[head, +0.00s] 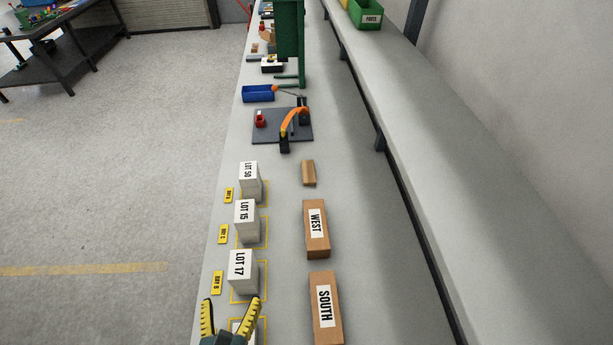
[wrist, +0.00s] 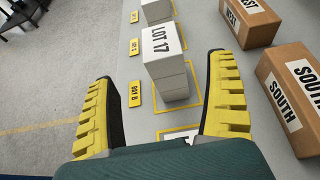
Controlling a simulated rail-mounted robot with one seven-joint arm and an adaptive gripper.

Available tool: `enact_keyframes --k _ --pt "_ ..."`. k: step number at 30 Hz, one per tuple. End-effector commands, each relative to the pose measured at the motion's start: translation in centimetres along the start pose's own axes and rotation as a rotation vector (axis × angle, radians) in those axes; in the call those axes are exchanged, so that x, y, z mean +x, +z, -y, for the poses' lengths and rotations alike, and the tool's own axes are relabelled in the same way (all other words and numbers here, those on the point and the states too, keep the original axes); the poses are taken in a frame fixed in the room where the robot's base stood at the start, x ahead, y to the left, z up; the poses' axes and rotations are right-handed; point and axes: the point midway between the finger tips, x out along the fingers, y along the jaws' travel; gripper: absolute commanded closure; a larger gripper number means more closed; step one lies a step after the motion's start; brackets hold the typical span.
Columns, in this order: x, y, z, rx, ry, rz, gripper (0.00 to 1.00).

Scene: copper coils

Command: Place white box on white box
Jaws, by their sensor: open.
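White boxes stand in a row along the bench's left side: LOT 50 (head: 249,182), LOT 15 (head: 246,222) and LOT 17 (head: 242,272). In the wrist view LOT 17 (wrist: 163,55) stands upright ahead of my fingers, with horizontal seams on its side, like stacked layers. Another white surface with black marking (wrist: 182,135) lies low between the fingers, mostly hidden by my gripper. My gripper (head: 231,304) is open, with yellow ribbed fingers spread wide at the near end of the row. It also shows in the wrist view (wrist: 163,75). Nothing is held.
Brown boxes WEST (head: 316,229) and SOUTH (head: 325,308) stand right of the row. Yellow outlines and a BAY B tag (head: 217,282) mark the bench. A blue bin (head: 258,94) and a dark board (head: 270,125) lie farther back. A raised shelf (head: 440,130) runs along the right.

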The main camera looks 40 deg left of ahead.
Motion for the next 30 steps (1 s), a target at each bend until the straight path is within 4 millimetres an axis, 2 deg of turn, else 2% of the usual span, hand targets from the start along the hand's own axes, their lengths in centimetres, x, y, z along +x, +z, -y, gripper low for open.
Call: enact_keyframes --k 2,5,8,9,11,12,14,15,17,18,21,24,27,28,29,30 --pt "0.2 0.5 0.4 0.034 -0.011 0.01 0.13" --pt "0.9 3.7 2.9 0.266 -0.073 0.073 0.13" --pt "1.2 9.6 8.5 0.725 -0.158 0.231 0.13" --pt "0.7 12.1 11.4 0.939 -0.177 0.319 0.13" --pt "-0.7 15.8 15.8 1.251 -0.175 0.466 0.13" --pt "-2.0 18.1 18.7 1.446 -0.151 0.57 0.13" --pt "-4.7 21.5 22.8 1.719 -0.079 0.735 0.13" --pt "-6.8 23.5 25.4 1.883 -0.008 0.844 0.13" --pt "-10.2 26.2 28.6 2.092 0.126 0.989 0.13" --pt "-12.5 27.7 30.4 2.206 0.228 1.074 0.13" --pt "-18.6 31.0 33.9 2.423 0.523 1.247 0.13" --pt "-23.9 33.4 35.7 2.553 0.814 1.341 0.13" --pt "-26.8 34.6 36.4 2.615 0.993 1.369 0.13" --pt "-27.1 34.8 36.5 2.624 1.022 1.371 0.13" --pt "-27.4 34.9 36.5 -2.627 -1.039 -1.369 0.13" --pt "-27.5 34.9 36.5 -2.619 -1.045 -1.361 0.13"
